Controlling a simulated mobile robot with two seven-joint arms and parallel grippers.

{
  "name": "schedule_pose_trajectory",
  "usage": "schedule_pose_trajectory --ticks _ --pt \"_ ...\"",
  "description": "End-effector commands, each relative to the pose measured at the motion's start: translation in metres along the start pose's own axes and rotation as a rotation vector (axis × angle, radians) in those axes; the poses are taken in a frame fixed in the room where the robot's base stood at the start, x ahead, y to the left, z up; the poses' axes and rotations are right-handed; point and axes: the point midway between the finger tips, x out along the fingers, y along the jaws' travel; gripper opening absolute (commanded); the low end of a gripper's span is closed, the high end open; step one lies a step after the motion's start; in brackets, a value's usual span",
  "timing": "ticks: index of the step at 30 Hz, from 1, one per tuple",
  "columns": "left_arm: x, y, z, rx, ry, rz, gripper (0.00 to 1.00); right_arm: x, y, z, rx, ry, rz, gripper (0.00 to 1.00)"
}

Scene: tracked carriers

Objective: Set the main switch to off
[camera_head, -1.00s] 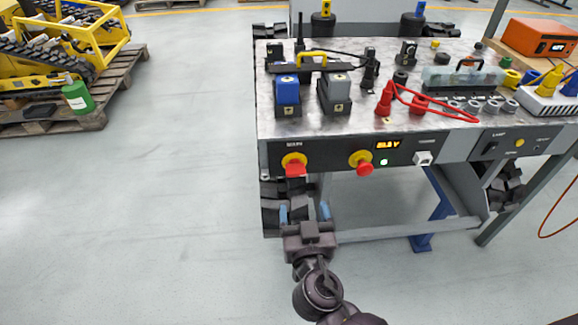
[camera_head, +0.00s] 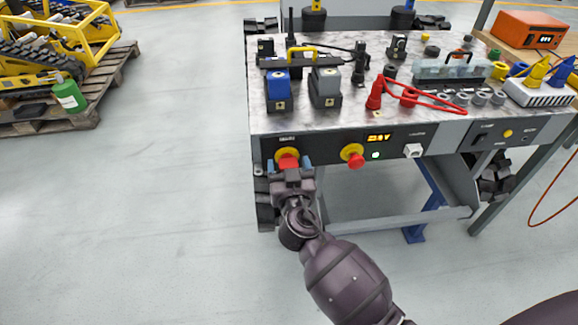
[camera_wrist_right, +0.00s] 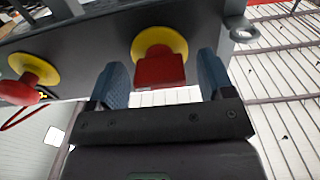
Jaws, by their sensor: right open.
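The main switch is a red handle (camera_head: 288,163) on a yellow disc at the left end of the bench's dark front panel. It also shows in the right wrist view as a block-shaped red handle (camera_wrist_right: 160,70). My right gripper (camera_head: 289,168) is in front of it. In the wrist view its blue fingers (camera_wrist_right: 160,76) are open, one on each side of the handle, with gaps visible. No contact shows. In the head view the gripper hides the handle's lower part. My left gripper is not in view.
A red mushroom button (camera_head: 355,160) on a yellow disc sits right of the switch, beside a lit display (camera_head: 379,137) and a green lamp (camera_head: 375,155). Batteries, a red cable (camera_head: 440,103) and several small parts lie on the bench top (camera_head: 345,120).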

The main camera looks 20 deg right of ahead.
Motion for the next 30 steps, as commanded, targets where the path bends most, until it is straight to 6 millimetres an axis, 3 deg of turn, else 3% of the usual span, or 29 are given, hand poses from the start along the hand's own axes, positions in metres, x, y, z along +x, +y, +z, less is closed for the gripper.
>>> schedule_pose_trajectory --ticks 8,15,18,30 --pt "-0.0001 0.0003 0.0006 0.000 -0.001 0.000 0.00 0.0008 0.0003 0.0005 0.000 -0.001 0.000 0.73" --pt "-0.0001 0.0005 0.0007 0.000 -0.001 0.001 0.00 0.0006 0.0003 0.0004 0.000 -0.001 0.000 0.36" --pt "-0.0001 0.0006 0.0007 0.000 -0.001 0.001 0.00 0.0005 0.0003 0.0005 0.000 -0.001 0.000 0.25" --pt "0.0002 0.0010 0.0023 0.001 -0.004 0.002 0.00 0.0003 0.0005 0.0013 -0.094 -0.002 0.002 0.25"
